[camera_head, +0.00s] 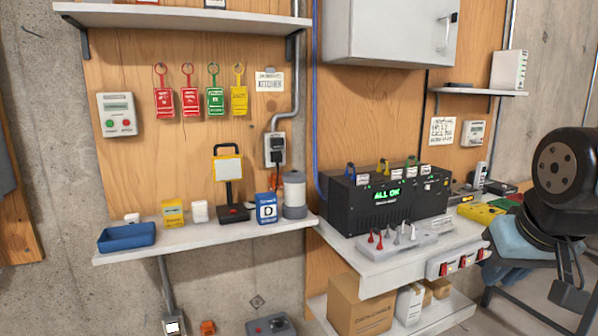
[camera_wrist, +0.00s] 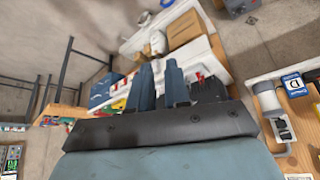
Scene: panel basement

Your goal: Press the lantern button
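The lantern (camera_head: 229,172) stands upright on the left shelf. It has a black base and post, a pale lit panel with a yellow frame and a black handle on top. A small red button (camera_head: 234,207) shows on its base. In the wrist view the two dark fingers of my gripper (camera_wrist: 160,82) lie close side by side with nothing held between them. The fingers do not show clearly in the head view; my arm is at the right there, far from the lantern. I do not make out the lantern in the wrist view.
On the left shelf (camera_head: 180,241) are a blue tray (camera_head: 127,236), a yellow box (camera_head: 173,213), a blue "D" box (camera_head: 266,208) and a grey cylinder (camera_head: 294,193). A black "ALL OK" unit (camera_head: 388,205) stands on the right bench. A shelf (camera_head: 180,18) hangs above.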

